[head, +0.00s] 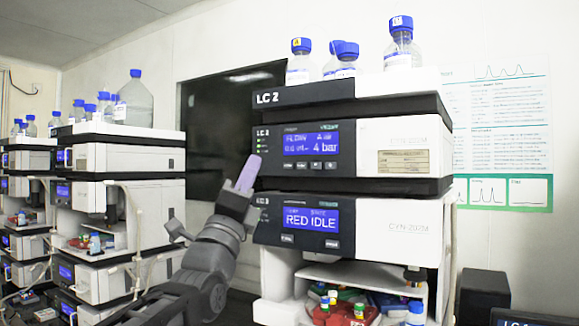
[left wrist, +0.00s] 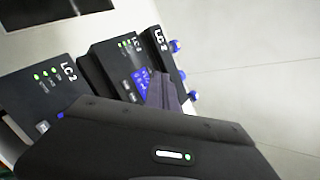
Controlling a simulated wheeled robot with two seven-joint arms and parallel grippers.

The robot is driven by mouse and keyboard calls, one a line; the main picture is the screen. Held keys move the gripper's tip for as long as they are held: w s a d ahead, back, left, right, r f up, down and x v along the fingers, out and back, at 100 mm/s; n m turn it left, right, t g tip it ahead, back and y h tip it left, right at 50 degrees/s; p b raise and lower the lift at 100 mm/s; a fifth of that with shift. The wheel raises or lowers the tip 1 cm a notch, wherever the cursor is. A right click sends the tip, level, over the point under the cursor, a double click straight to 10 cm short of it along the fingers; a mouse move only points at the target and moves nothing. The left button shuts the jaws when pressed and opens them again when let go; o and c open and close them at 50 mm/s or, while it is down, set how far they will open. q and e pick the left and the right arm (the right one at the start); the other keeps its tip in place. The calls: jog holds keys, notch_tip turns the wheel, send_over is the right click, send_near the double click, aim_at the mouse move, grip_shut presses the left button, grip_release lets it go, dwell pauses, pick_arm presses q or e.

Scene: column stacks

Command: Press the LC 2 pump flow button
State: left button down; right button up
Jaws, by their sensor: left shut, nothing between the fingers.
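The LC 2 pump module (head: 350,148) is the upper black-and-white unit of the LC 2 stack, with a blue screen (head: 311,143) reading "FLOW" and "4 bar". A row of small dark buttons (head: 308,166) sits under the screen; their labels are too small to read. My left gripper (head: 248,172) is shut and empty, its purple fingertips pointing up near the panel's left end, left of the buttons. I cannot tell whether it touches the panel. In the left wrist view the fingertips (left wrist: 162,90) overlap the pump panel's blue screen (left wrist: 137,84) and hide part of it.
Blue-capped bottles (head: 402,45) stand on top of the stack. Other instrument stacks (head: 130,170) stand to the left. A dark wall panel (head: 225,130) is behind.

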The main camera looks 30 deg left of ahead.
aim_at(289, 166)
pick_arm(q)
jog(key=shift+w+a+p, duration=0.15)
jog(key=shift+w+p, duration=2.35)
jog(key=shift+w, duration=2.05)
jog(key=shift+w+f, duration=0.1)
jog(key=shift+w, duration=0.35)
